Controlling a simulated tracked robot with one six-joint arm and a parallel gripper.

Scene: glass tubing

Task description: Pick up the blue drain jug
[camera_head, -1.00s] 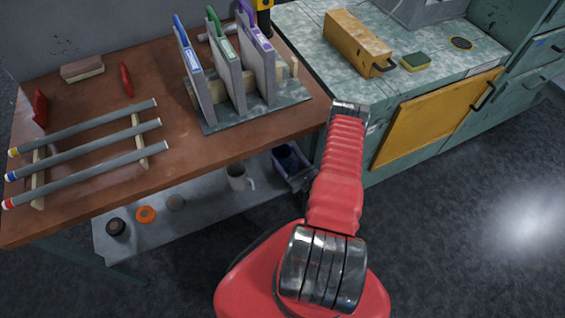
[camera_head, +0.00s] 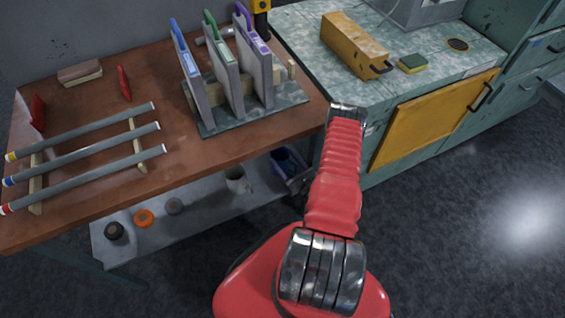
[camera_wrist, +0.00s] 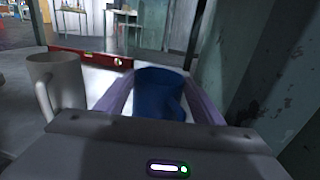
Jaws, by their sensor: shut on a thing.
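The blue drain jug (camera_wrist: 158,95) stands in the middle of the wrist view, with its near lower part hidden by my gripper's body. My gripper (camera_wrist: 158,82) has one pale purple finger along each side of the jug and is shut on it. In the head view the jug (camera_head: 287,158) shows on the low shelf under the bench's right end, partly hidden by the bench edge. I cannot tell whether its base is clear of the shelf.
A grey mug (camera_wrist: 56,84) stands left of the jug, and a red level (camera_wrist: 92,58) lies behind. The low shelf (camera_head: 195,222) carries small round parts. The bench top (camera_head: 120,95) overhangs it. The teal cabinet (camera_wrist: 268,70) is close on the right.

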